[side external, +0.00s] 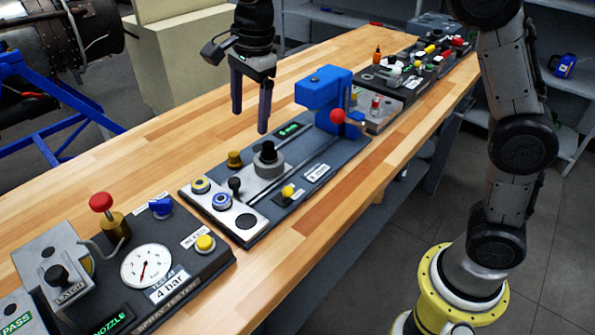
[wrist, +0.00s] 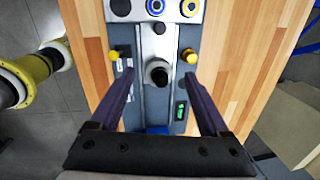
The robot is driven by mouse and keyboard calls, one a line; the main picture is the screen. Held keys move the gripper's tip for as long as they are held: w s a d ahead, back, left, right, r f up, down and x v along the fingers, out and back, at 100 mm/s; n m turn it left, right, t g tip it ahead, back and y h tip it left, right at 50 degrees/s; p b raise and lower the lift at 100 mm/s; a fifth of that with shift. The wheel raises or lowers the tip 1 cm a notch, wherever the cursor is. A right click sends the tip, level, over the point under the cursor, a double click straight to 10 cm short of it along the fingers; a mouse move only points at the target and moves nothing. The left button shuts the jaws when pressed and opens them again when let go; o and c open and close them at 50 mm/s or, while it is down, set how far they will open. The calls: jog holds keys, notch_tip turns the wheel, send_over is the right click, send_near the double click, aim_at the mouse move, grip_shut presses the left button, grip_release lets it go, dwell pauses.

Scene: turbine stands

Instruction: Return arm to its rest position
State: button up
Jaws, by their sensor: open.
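My gripper (side external: 251,106) hangs over the wooden bench with its two fingers pointing down. The fingers are apart with nothing between them, and they also show in the wrist view (wrist: 163,108). Below it lies a dark panel (side external: 335,150) with a blue press-like block (side external: 323,97), a lever with a red ball knob (side external: 337,117), and a round fixture with a black knob (side external: 268,153). In the wrist view, the black knob (wrist: 158,72) shows between the fingers and apart from them.
A panel with a pressure gauge (side external: 146,266) and a red knob (side external: 101,201) stands at the near left. A panel with small coloured parts (side external: 405,68) is at the far end. Bare bench (side external: 180,135) lies left of the middle panel. A blue frame (side external: 50,95) stands beyond the bench.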

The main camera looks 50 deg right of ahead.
jog(key=s+d+r+n+t, duration=0.1)
jog(key=s+d+r+n, duration=0.2)
jog(key=s, duration=0.5)
jog(key=s+d+r+n+t, duration=0.1)
jog(key=s+d+r+t, duration=0.1)
jog(key=s+d+r, duration=0.45)
jog(key=s+d+f+n, duration=0.1)
jog(key=s+f+n, duration=1.1)
jog(key=s+n, duration=0.1)
jog(key=shift+s+f+n+t, duration=0.2)
jog(key=shift+s+n+t, duration=0.2)
jog(key=shift+n, duration=0.5)
